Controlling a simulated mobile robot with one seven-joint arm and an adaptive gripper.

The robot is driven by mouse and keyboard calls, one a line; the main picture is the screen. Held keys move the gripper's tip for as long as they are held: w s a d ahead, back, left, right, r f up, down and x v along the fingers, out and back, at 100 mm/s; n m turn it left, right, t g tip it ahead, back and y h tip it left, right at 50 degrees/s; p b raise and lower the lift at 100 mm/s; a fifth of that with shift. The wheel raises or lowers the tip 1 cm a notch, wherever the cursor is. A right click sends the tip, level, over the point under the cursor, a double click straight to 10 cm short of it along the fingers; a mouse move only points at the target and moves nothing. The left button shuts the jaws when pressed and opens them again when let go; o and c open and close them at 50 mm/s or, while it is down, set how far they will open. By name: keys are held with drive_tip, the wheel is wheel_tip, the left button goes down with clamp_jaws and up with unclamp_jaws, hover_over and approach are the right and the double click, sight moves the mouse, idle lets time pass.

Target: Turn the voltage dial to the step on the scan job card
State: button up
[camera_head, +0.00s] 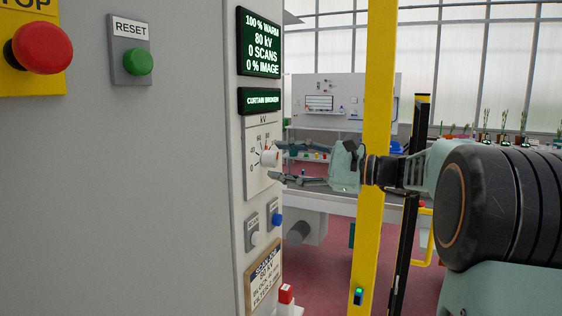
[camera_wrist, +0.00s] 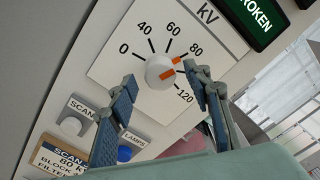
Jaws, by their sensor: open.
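The voltage dial is a round white knob (camera_head: 268,158) with an orange mark, on a white scale plate marked kV. In the wrist view the knob (camera_wrist: 158,72) sits between my open fingers, with a gap on either side. The orange mark lies on the side toward 80, and the display (camera_head: 260,43) reads 80 kV. My gripper (camera_head: 279,162) is open in front of the dial; it also shows in the wrist view (camera_wrist: 160,75). The scan job card (camera_head: 264,277) hangs below the dial and shows 80 kV; it is partly cut off in the wrist view (camera_wrist: 65,160).
A small screen (camera_head: 260,101) reads CURTAIN BROKEN. The scan button (camera_head: 254,238) and blue lamps button (camera_head: 277,219) are below the dial. A red stop button (camera_head: 42,48) and green reset button (camera_head: 138,62) are at left. A yellow post (camera_head: 376,120) stands beside my arm.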

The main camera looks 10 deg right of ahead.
drive_tip(key=v, duration=1.1)
